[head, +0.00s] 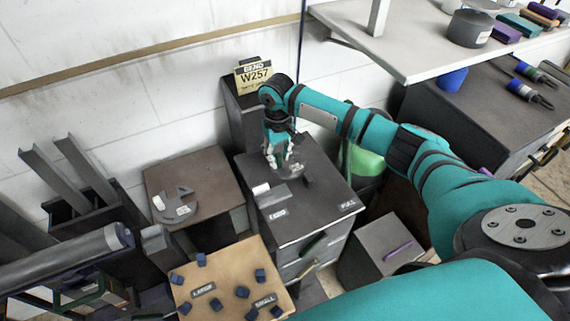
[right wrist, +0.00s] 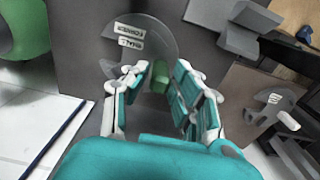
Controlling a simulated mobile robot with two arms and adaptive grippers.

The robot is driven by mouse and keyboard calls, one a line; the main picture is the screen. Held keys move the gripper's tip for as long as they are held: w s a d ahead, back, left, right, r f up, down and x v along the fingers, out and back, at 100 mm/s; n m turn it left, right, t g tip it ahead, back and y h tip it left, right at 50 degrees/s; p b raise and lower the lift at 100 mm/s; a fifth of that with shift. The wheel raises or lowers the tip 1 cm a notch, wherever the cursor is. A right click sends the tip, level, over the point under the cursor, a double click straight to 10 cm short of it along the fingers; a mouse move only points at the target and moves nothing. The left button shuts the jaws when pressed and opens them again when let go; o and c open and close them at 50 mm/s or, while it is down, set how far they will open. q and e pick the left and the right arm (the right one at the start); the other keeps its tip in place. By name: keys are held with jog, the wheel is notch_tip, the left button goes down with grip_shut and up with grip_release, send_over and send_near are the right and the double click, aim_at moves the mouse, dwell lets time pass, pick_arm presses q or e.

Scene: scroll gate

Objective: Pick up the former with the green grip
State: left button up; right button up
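A grey rounded former (right wrist: 165,33) with two white labels lies flat on the dark cabinet top. Its short green grip (right wrist: 160,78) stands between the fingers of my right gripper (right wrist: 160,88). The fingers are apart, one on each side of the grip, and I see no clear contact. In the head view my right gripper (head: 281,163) points down over the cabinet and hides much of the former, including the grip. Another grey former (head: 177,212) with white labels lies on the brown stand to the left.
Grey blocks (head: 272,197) sit beside the gripper on the cabinet (head: 312,213). A tan board (head: 215,273) with several blue cubes is in front. A yellow W257 sign (head: 254,76) stands behind. A white shelf (head: 410,60) overhangs at the right, with a green rounded object (head: 366,161) below.

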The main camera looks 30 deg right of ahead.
grip_shut()
jog(key=shift+w+r, duration=0.1)
